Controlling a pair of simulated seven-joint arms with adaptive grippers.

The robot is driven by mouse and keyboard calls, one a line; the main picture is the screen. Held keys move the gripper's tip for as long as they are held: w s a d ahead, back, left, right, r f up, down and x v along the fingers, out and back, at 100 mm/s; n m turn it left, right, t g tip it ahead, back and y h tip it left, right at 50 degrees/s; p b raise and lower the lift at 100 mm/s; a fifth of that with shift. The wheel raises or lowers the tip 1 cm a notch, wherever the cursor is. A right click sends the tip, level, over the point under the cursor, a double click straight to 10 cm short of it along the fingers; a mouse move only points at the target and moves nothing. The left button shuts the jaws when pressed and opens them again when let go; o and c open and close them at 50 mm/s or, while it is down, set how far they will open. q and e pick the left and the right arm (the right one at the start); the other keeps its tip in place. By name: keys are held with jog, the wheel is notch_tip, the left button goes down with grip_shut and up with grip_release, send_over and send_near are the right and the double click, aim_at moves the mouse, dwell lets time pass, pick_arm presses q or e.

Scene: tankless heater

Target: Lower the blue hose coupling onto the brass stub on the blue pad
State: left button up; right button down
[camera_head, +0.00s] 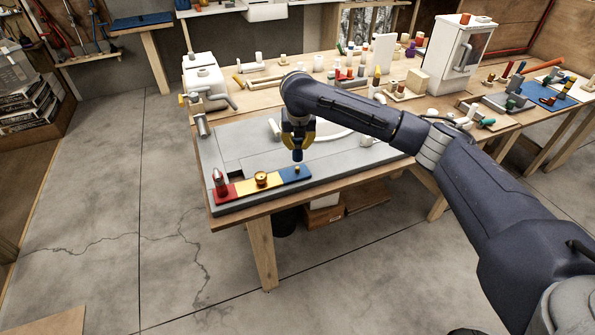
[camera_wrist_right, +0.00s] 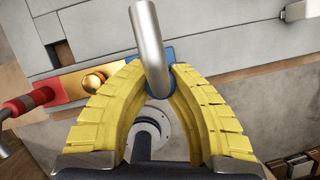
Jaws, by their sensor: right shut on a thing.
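My right gripper (camera_head: 298,134) has yellow fingers pointing down over the front of the bench. It is shut on the blue hose coupling (camera_head: 298,153), which hangs roughly upright below the fingertips. The brass stub (camera_head: 297,169) stands on the blue pad (camera_head: 290,177), just under the coupling. A small gap seems to separate them, but contact is hard to judge. In the right wrist view the gripper (camera_wrist_right: 157,84) has a silver pipe (camera_wrist_right: 150,40) between its fingers. That pipe hides the stub there. My left gripper is not in view.
Beside the blue pad lie a yellow pad (camera_head: 246,187) with a brass fitting (camera_head: 261,179) and a red pad (camera_head: 222,195) with a red-based upright fitting (camera_head: 219,182). A white heater-like box (camera_head: 460,55) and many small parts crowd the back.

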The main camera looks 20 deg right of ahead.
aim_at(298, 154)
jog(key=shift+f, duration=0.15)
jog(key=shift+f, duration=1.55)
jog(key=shift+f, duration=1.45)
dwell(2.3)
jog(key=c, duration=1.3)
grip_release()
jog(key=d+v, duration=0.1)
jog(key=v, duration=1.1)
jog(key=shift+a, duration=0.45)
